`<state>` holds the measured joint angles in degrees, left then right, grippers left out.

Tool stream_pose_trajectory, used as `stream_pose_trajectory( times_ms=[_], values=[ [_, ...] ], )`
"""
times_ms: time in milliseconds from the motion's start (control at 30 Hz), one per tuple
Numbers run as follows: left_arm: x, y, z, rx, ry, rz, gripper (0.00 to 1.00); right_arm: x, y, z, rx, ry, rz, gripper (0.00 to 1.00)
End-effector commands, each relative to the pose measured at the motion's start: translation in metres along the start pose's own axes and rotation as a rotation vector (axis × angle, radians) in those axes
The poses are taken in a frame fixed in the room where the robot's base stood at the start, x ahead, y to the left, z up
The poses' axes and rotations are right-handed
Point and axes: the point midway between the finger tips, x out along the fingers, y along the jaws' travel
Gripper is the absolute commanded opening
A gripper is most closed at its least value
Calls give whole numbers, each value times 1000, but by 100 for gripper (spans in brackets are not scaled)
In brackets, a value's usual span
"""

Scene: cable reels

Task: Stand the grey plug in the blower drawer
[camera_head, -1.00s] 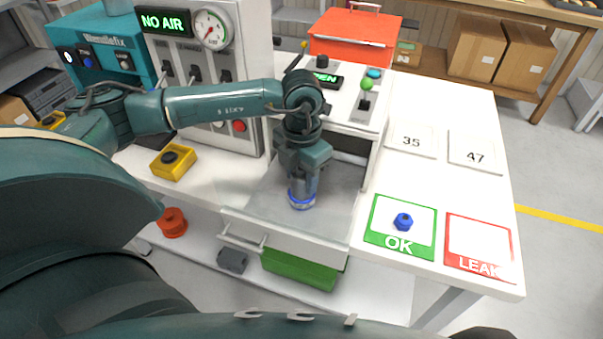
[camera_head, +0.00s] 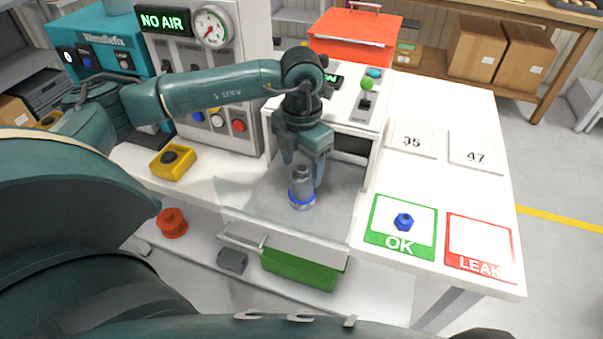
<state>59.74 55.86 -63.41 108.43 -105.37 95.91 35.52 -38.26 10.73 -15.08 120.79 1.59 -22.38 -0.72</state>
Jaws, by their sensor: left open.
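The grey plug (camera_head: 302,183) stands upright in the open blower drawer (camera_head: 265,205), with a blue ring around its base. My left gripper (camera_head: 304,178) is open above it, its fingers on either side of the plug's upper part. I cannot tell whether a finger touches it. The drawer is pulled out from the blower (camera_head: 345,115), and its handle (camera_head: 243,240) faces the front. My right gripper is not in view.
A blue nut-like part (camera_head: 403,222) sits on the green OK card (camera_head: 376,236); the red LEAK card (camera_head: 480,240) is bare. A yellow button box (camera_head: 173,162) stands left of the drawer. A green bin (camera_head: 303,270) and red part (camera_head: 172,223) are below.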

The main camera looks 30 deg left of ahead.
Motion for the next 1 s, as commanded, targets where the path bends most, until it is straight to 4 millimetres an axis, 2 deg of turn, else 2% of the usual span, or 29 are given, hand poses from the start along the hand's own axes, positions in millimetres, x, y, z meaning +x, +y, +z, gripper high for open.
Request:
stream_pose_trajectory(
  times_ms=[200, 400, 600, 1000],
  values=[
    [-49, 0, 1, 0, -6, 0, 63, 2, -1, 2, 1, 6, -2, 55],
    [-78, 0, 1, 1, -2, -1, 63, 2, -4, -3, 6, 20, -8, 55],
    [-87, 0, 0, 0, 0, 0, 63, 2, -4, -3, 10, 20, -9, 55],
    [-86, 0, 0, 0, 0, 0, 63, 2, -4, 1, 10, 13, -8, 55]
  ],
)
